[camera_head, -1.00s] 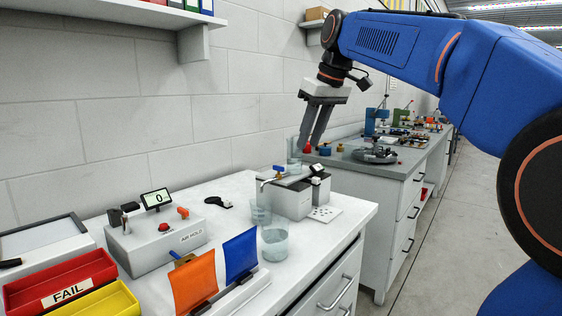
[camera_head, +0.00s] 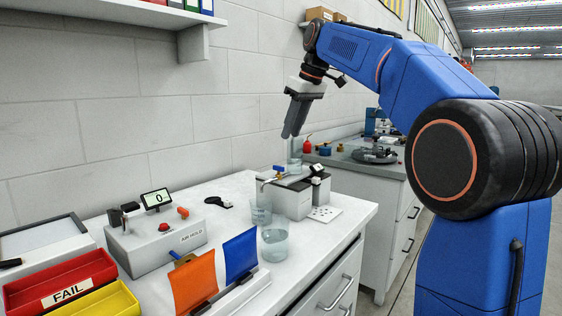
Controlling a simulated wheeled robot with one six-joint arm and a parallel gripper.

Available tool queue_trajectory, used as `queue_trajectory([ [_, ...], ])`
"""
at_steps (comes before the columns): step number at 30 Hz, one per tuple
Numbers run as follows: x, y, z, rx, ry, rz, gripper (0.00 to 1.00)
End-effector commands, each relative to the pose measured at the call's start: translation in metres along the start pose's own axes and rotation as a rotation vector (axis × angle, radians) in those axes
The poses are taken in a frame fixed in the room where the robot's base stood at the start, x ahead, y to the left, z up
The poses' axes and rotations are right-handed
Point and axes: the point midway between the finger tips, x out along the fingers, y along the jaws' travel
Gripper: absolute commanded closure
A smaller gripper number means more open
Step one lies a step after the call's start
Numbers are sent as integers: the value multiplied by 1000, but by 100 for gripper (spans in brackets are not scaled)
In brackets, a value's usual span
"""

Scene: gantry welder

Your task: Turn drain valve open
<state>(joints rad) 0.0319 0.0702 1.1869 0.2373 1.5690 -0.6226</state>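A small tap with a blue handle (camera_head: 279,169) sits on top of a grey box-shaped tank (camera_head: 292,197) at the back right of the white bench; it looks like the drain valve. Its spout points left, above a clear beaker (camera_head: 261,210). My gripper (camera_head: 289,136) hangs above and slightly right of the blue handle, fingers pointing down, clear of it. The two fingers overlap in this view, so their gap is not clear. Nothing shows between them.
A second clear beaker (camera_head: 275,243) stands in front. Blue (camera_head: 240,254) and orange (camera_head: 194,282) flags, an AIR HOLD box (camera_head: 155,238), and red (camera_head: 60,284) and yellow (camera_head: 100,302) trays fill the left. A wall shelf (camera_head: 150,20) juts out above. Another bench (camera_head: 372,185) stands behind.

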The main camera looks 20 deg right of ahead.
Motion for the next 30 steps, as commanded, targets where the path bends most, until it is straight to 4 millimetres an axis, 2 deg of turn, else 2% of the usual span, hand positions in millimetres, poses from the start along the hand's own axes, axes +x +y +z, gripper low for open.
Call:
queue_trajectory([
  [9, 57, -1, 0, 0, -2, -1, 72],
  [16, 93, -1, 0, -1, -1, -1, 72],
  [22, 110, 0, 0, -1, 0, 1, 72],
  [30, 114, 0, 0, 0, 0, 1, 72],
])
